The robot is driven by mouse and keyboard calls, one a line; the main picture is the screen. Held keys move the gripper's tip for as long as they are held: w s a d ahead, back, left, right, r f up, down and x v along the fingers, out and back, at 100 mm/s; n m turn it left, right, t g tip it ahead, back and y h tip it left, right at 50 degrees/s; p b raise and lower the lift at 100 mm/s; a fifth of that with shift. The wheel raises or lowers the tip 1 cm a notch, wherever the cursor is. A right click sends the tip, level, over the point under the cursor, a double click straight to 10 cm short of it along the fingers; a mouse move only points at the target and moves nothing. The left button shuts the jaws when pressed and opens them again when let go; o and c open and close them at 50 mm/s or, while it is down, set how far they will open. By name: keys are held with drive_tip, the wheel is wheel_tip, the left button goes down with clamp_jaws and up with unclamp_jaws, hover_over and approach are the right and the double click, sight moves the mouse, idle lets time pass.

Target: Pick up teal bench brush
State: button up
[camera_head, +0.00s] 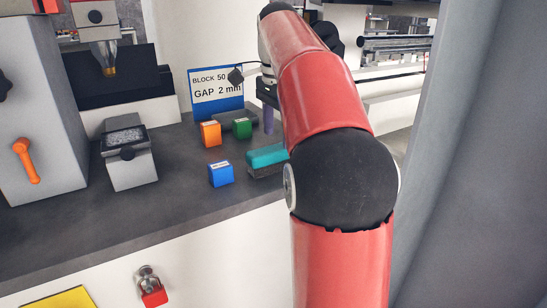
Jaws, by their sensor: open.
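The teal bench brush (265,157) lies on the dark grey bench, with a teal top and a darker lower part. Its right end meets my red arm's outline in the picture and may be partly hidden. My gripper (267,97) is largely hidden behind my arm; only dark parts show, above and behind the brush and apart from it. Nothing is seen held in it, though the fingertips are not clear.
A blue block (221,174), an orange block (210,134) and a green block (242,128) stand left of the brush. A purple upright thing (268,121) is behind it. A sign (216,92) stands at the back. A grey device (129,153) stands left; the bench front is clear.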

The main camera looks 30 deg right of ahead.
sight(274, 148)
drive_tip(key=f, duration=0.1)
drive_tip(key=f+b, duration=0.1)
drive_tip(key=f, duration=0.3)
drive_tip(key=shift+a+f, duration=0.2)
drive_tip(key=shift+a, duration=0.2)
drive_tip(key=c, duration=1.2)
drive_tip(key=shift+r, duration=0.15)
wheel_tip(274, 148, up, 10)
drive_tip(key=shift+w+f+p, duration=0.1)
drive_tip(key=shift+f+p, duration=0.05)
drive_tip(key=shift+p, duration=0.55)
